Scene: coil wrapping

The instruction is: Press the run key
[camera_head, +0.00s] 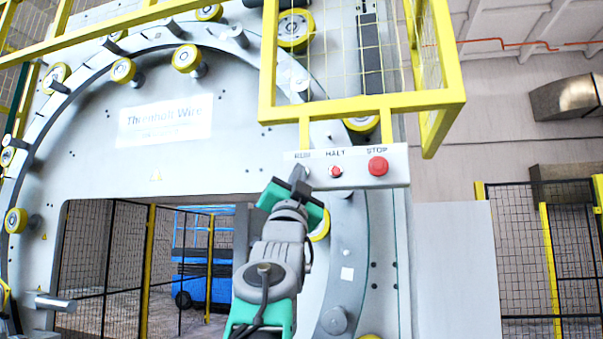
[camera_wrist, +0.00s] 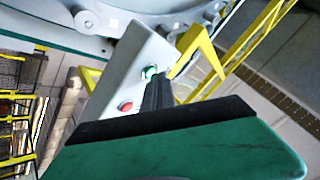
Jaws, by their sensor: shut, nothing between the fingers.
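The grey control box (camera_head: 356,178) hangs under the yellow frame, with labels reading RUN, HALT and STOP from left to right. The small red halt key (camera_head: 336,171) and the larger red stop button (camera_head: 378,166) show clearly. My gripper (camera_head: 299,175) is shut and empty, its fingertips at the left end of the box, just under the RUN label, and they mostly hide the run key there. In the wrist view the green run key (camera_wrist: 150,72) shows just beyond the tips of my gripper (camera_wrist: 157,80). I cannot tell whether they touch. A red key (camera_wrist: 125,105) is beside it.
A yellow guard frame (camera_head: 360,104) with mesh surrounds the space above the box. The large grey ring machine (camera_head: 120,180) with yellow rollers stands behind it. Black mesh fencing (camera_head: 545,250) is at the right. The space below the box is open in front of the machine.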

